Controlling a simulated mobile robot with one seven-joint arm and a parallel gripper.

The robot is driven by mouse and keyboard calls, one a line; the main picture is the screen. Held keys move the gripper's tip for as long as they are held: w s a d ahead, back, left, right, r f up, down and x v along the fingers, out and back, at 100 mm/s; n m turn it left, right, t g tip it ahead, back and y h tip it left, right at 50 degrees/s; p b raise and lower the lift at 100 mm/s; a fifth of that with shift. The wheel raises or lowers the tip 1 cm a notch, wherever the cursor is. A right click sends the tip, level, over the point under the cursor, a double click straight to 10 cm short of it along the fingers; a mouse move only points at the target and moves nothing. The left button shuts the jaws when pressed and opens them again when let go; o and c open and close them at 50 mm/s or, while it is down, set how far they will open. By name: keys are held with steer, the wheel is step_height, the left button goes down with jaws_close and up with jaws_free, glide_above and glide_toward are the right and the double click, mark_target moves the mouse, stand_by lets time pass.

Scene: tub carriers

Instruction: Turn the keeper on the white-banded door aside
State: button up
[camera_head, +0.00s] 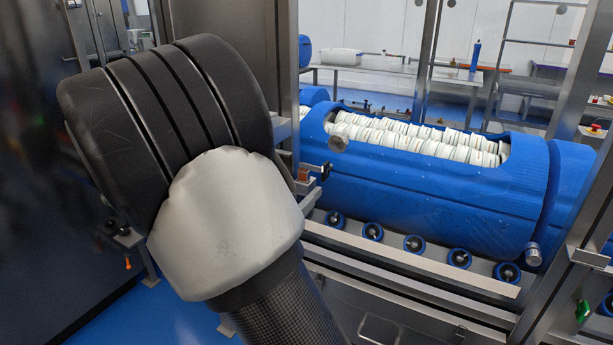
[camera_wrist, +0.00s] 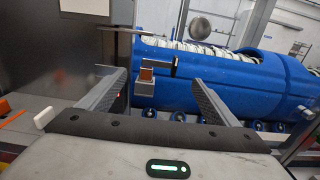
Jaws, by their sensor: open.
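My gripper (camera_wrist: 158,78) is open and empty in the wrist view, one finger on each side. Between and beyond the fingertips is a small latch-like fitting (camera_wrist: 147,76), with an orange-brown block and a dark bar pointing right; it may be the keeper. I cannot tell whether the fingers touch it. The fitting also shows in the head view (camera_head: 304,175), on the steel frame just right of my wrist. My arm hides most of the gripper there. I cannot make out a white band on any door.
A blue tub (camera_head: 430,205) filled with white discs lies beyond the fitting, above a row of blue-rimmed rollers (camera_head: 414,243). A steel post (camera_head: 575,180) stands at the right. A workbench (camera_head: 400,68) is at the back. A steel panel (camera_wrist: 70,55) stands at the left in the wrist view.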

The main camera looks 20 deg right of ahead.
mark_target(313, 169)
steer(key=x, duration=0.8)
steer(key=shift+w+d+b, duration=0.3)
steer(key=shift+b, duration=0.1)
steer(key=c, duration=1.5)
